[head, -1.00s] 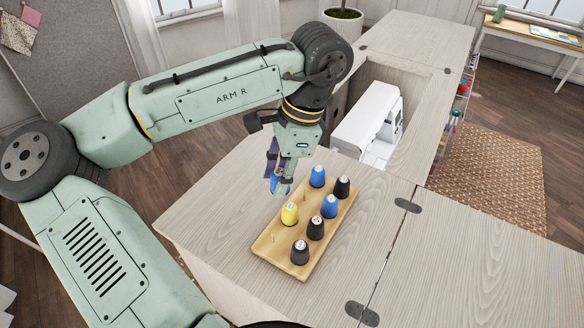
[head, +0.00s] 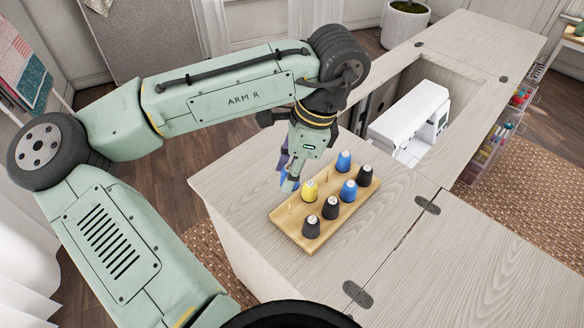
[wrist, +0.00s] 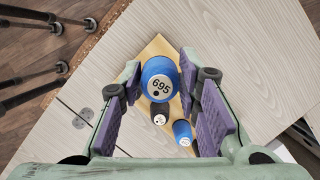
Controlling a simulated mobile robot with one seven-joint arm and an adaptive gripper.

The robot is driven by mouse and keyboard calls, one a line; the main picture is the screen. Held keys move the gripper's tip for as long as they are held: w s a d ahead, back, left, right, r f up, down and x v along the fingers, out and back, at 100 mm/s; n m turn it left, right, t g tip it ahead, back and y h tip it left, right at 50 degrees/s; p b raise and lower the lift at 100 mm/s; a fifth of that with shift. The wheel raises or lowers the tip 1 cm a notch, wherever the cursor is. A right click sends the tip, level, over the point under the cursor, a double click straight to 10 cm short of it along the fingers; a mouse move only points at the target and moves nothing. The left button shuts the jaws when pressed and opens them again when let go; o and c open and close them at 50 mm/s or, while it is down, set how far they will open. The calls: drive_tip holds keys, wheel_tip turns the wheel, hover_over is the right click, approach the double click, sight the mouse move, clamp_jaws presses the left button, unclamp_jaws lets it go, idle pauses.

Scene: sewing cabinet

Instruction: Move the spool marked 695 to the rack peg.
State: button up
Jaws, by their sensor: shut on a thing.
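A blue spool with a white top marked 695 (wrist: 160,80) is between my fingertips in the wrist view. My gripper (wrist: 159,76) is shut on it. In the head view my gripper (head: 289,183) hangs at the left side of the wooden rack (head: 283,225), and only a bit of the held blue spool shows there. A bare peg (head: 290,208) stands near the rack's left edge. Whether the held spool touches the rack cannot be told.
The rack lies on a pale wood cabinet top (head: 400,215). A white sewing machine (head: 410,120) sits in a recess behind it. Dark hinges (head: 427,204) mark the seam to the right.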

wheel_tip(320, 180, down, 5)
drive_tip(key=b, duration=0.4)
drive_tip(key=shift+r, duration=0.3)
drive_tip(key=shift+f, duration=0.8)
drive_tip(key=shift+f+b, duration=1.1)
drive_tip(key=shift+f, duration=0.35)
drive_tip(key=o, duration=0.9)
drive_tip(key=shift+o, duration=0.2)
drive_tip(key=shift+r, duration=0.1)
